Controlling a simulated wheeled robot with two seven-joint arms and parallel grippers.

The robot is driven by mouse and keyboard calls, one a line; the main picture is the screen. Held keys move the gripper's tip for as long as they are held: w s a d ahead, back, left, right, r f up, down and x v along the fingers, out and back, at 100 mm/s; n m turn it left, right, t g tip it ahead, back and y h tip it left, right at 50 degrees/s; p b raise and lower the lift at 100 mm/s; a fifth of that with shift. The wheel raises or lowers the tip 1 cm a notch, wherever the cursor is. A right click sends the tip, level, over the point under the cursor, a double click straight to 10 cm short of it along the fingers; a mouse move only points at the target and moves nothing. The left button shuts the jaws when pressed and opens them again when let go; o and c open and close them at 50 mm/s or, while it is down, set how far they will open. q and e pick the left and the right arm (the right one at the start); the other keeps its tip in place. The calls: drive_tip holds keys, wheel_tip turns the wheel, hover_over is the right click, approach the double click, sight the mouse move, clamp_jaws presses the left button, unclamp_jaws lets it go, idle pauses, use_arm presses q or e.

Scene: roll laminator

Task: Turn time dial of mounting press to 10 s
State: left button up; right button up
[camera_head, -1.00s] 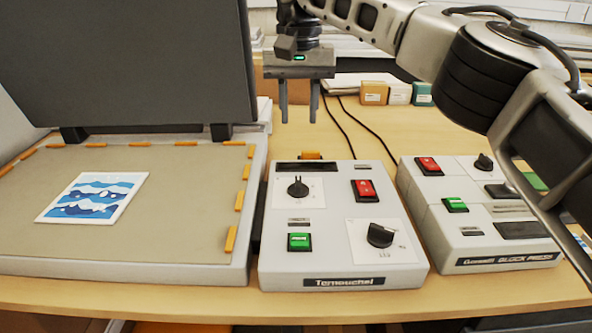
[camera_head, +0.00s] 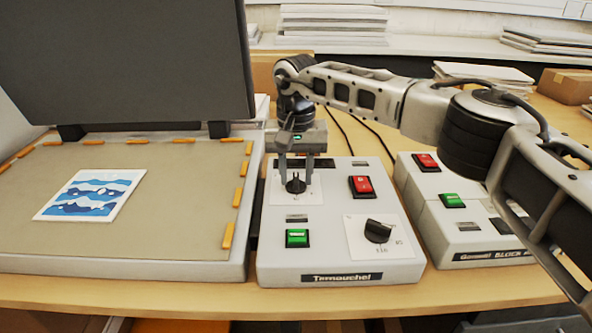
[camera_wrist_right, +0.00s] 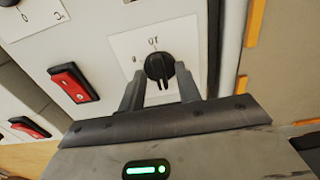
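The control box (camera_head: 339,279), labelled something like "Ternouchel", stands right of the open press bed (camera_head: 190,200). It has a small black dial (camera_head: 296,184) at upper left and a larger black dial (camera_head: 378,231) at lower right. My right gripper (camera_head: 296,174) is over the small dial, pointing down. In the right wrist view the small dial (camera_wrist_right: 160,66) sits at the gap between the spread fingertips; I cannot tell if they touch it. An upside-down mark like "10" shows on its white plate (camera_wrist_right: 128,48). My left gripper is not in view.
The box also has a red switch (camera_head: 361,186) and a green button (camera_head: 297,238). A second control box (camera_head: 436,222) stands close on the right, partly under my right arm. A blue-and-white print (camera_head: 90,196) lies on the press bed. The raised dark lid (camera_head: 130,60) stands at left.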

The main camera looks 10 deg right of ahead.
clamp_jaws()
